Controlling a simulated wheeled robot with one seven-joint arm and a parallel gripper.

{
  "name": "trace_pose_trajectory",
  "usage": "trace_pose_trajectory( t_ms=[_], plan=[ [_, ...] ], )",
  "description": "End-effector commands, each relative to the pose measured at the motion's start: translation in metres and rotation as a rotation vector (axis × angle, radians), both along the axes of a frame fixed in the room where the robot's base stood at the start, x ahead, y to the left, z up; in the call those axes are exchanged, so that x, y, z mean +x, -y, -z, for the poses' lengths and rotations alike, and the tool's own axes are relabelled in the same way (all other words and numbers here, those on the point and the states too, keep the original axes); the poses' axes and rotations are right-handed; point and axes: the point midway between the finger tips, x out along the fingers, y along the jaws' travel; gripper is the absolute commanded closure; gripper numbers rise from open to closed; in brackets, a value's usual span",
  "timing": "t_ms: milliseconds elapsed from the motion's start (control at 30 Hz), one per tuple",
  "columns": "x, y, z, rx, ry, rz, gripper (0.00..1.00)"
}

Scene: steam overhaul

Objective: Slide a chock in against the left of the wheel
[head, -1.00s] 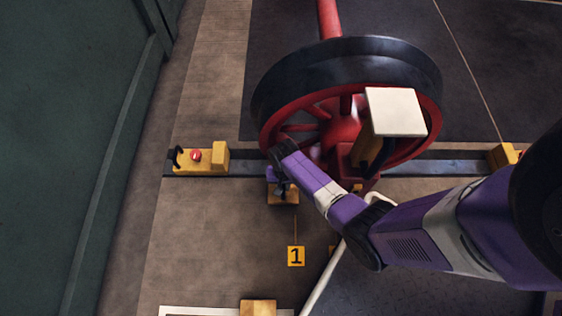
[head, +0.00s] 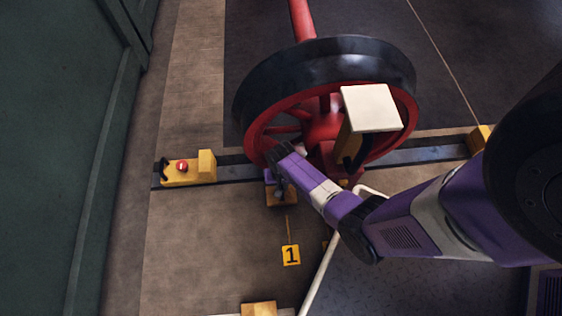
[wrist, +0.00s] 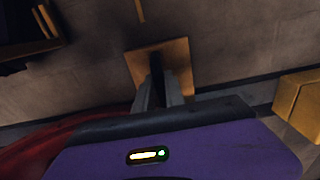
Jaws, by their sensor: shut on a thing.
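The wheel (head: 325,66) has a dark tyre and red spokes, and stands over the rail in the head view. A yellow-brown wooden chock (head: 283,197) is at the near side of the rail, at the wheel's lower left. My gripper (head: 276,188) is shut on this chock. In the wrist view the chock (wrist: 178,62) shows as a square block with a dark bar between my fingers (wrist: 158,85). The fingers and wrist partly hide the chock in the head view. I cannot tell whether it touches the wheel or the floor.
Another yellow block (head: 480,138) is at the rail's right. A floor marker "1" (head: 291,255) and a second wooden block (head: 259,309) lie nearer. A white-topped post (head: 370,108) stands before the wheel.

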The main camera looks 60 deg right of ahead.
Motion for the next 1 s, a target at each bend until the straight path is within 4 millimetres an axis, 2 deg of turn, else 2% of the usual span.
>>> trace_pose_trajectory(
  t_ms=[300,333,433,667,800,833,1000],
  plan=[
    [0.0032,0.0023,-0.0013,-0.005,0.007,0.001,1.00],
    [0.0033,0.0024,-0.0013,-0.005,0.007,0.001,0.82],
    [0.0029,0.0020,-0.0011,-0.004,0.006,0.001,0.62],
    [0.0016,0.0010,-0.0004,-0.001,0.003,0.000,0.60],
    [0.0004,0.0002,0.0004,-0.001,0.001,0.000,0.35],
    [0.0004,0.0002,0.0004,-0.001,0.001,0.000,0.31],
    [0.0006,0.0003,0.0002,0.000,0.001,0.000,0.31]
  ],
)
